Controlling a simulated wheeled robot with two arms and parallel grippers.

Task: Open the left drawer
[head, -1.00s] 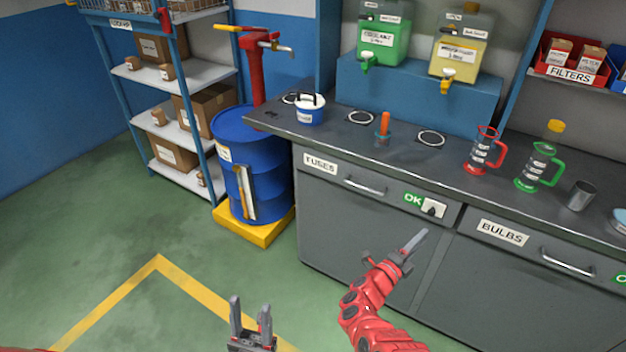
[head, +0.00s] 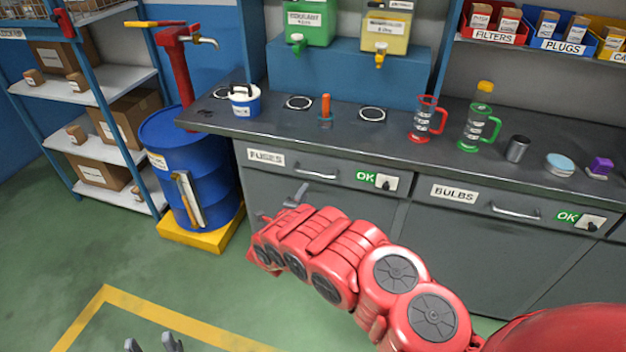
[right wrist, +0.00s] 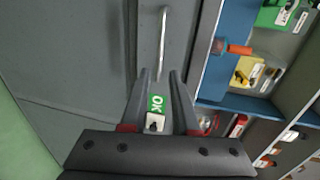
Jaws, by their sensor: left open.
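The left drawer (head: 340,172), labelled FUSES, is in the grey workbench and looks closed. Its metal bar handle (head: 316,174) is level across the front. It also shows in the right wrist view as a long bar (right wrist: 163,42) ahead of the fingers. My right gripper (head: 280,206) is in front of the bench, below the handle in the head view. Its fingers (right wrist: 161,76) are apart, with nothing between them, and the handle lies beyond the tips. My left gripper (head: 153,343) is open and empty at the bottom edge, mostly cut off.
A second drawer labelled BULBS (head: 480,203) is on the right. A switch with a green OK sign (head: 366,177) sits right of the left handle. A blue barrel (head: 195,165) on a yellow base stands left of the bench. The green floor in front is clear.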

